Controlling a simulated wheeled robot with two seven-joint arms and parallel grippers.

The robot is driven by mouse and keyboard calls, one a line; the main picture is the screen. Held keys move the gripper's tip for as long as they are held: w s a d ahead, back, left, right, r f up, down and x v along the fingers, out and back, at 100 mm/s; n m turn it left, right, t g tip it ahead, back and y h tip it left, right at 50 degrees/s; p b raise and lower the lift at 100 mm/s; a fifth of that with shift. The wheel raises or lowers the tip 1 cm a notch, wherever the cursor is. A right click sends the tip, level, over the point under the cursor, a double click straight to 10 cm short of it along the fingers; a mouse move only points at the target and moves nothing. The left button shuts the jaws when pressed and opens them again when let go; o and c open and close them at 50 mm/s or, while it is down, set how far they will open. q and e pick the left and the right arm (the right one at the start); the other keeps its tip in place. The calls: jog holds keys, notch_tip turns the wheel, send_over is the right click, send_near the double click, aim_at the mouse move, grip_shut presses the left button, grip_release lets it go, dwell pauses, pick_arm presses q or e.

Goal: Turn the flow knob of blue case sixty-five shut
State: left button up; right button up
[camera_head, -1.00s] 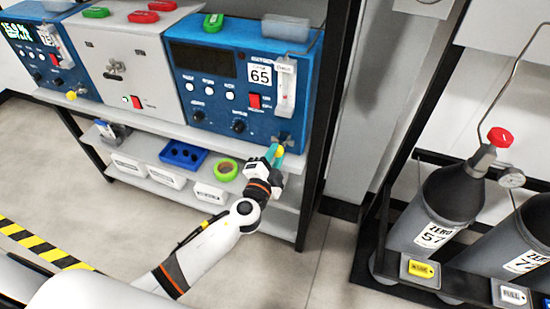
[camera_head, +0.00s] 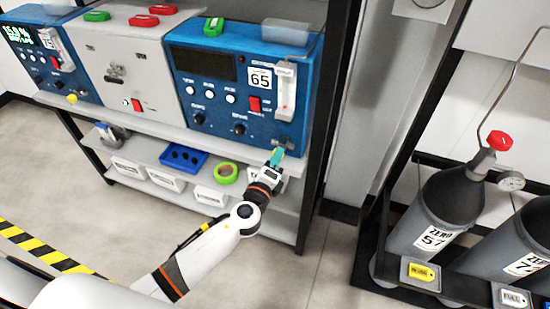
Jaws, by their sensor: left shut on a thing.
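Blue case sixty-five (camera_head: 225,95), with its "65" label, stands on the upper shelf. Its flow tube (camera_head: 286,92) is at the right of its front. The flow knob is low on the front below the tube, mostly hidden by my left gripper (camera_head: 278,155). My left gripper comes up from below, and its teal fingertips are shut on the knob at the case's lower right edge. My right gripper is not in view.
A grey case (camera_head: 137,70) and another blue case (camera_head: 40,55) with a yellow knob (camera_head: 71,98) stand to the left. Below are a blue tray (camera_head: 183,157) and green tape roll (camera_head: 226,173). A black rack post (camera_head: 325,110) stands close right.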

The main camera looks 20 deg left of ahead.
pick_arm(q)
jog(key=shift+m, duration=1)
jog(key=o, duration=1)
jog(key=s+b, duration=0.1)
jog(key=s, duration=1.1)
jog(key=shift+a+b, duration=0.2)
jog(key=shift+b, duration=0.2)
jog(key=shift+f, duration=0.1)
